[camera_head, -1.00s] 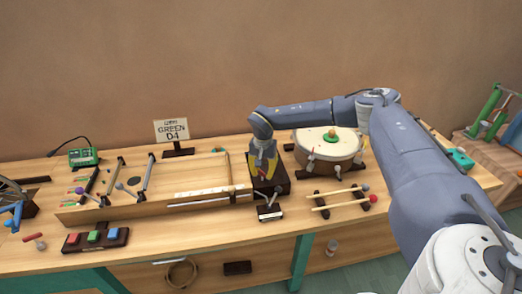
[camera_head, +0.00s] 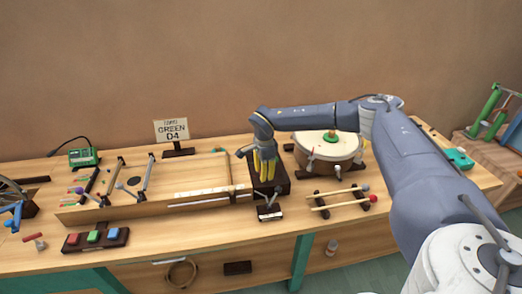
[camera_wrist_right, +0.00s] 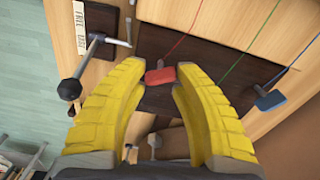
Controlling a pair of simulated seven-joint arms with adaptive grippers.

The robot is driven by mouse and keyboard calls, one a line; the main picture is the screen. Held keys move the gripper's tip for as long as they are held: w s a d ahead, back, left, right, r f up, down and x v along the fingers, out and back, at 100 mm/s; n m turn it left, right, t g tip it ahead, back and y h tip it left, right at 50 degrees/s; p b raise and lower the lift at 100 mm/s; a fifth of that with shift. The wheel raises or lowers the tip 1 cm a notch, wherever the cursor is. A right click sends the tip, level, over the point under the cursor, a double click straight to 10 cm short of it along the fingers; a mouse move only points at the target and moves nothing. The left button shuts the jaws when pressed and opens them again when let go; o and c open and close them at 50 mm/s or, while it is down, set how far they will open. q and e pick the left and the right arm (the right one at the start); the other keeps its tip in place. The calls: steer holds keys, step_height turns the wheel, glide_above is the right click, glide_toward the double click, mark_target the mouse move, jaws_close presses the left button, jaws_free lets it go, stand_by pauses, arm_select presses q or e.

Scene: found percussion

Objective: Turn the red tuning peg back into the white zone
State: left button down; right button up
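The red tuning peg (camera_wrist_right: 160,76) is a small red block at the end of a red string in the right wrist view. It shows at the gap between the two yellow fingertips of my right gripper (camera_wrist_right: 161,72). The fingers are apart; I cannot tell whether either touches the peg. In the head view my right gripper (camera_head: 265,162) points down over the dark peg box (camera_head: 281,184), and the peg is hidden there. A blue peg (camera_wrist_right: 270,99) sits to the right. A green string runs behind the right finger. I cannot make out a white zone. My left gripper is out of view.
A silver lever with a dark knob (camera_wrist_right: 70,90) stands close beside the left finger. A round drum (camera_head: 345,157) stands right of the box, with a small rack of rods (camera_head: 338,200) before it. A wooden frame (camera_head: 215,158) lies to the left.

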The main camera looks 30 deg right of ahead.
steer(key=m, duration=0.5)
steer(key=shift+s+m, duration=0.15)
steer(key=shift+m, duration=0.15)
steer(key=m, duration=0.5)
steer(key=shift+a, duration=0.15)
steer(key=m, duration=0.5)
steer(key=shift+a+m, duration=0.15)
steer(key=shift+m, duration=0.25)
steer(key=m, duration=0.5)
steer(key=shift+a, duration=0.15)
steer(key=m, duration=0.5)
steer(key=shift+a, duration=0.1)
steer(key=m, duration=1)
steer(key=shift+w+m, duration=0.3)
steer(key=shift+m, duration=0.1)
steer(key=m, duration=0.5)
steer(key=shift+w, duration=0.1)
step_height(320, 180, up, 11)
steer(key=shift+m, duration=0.4)
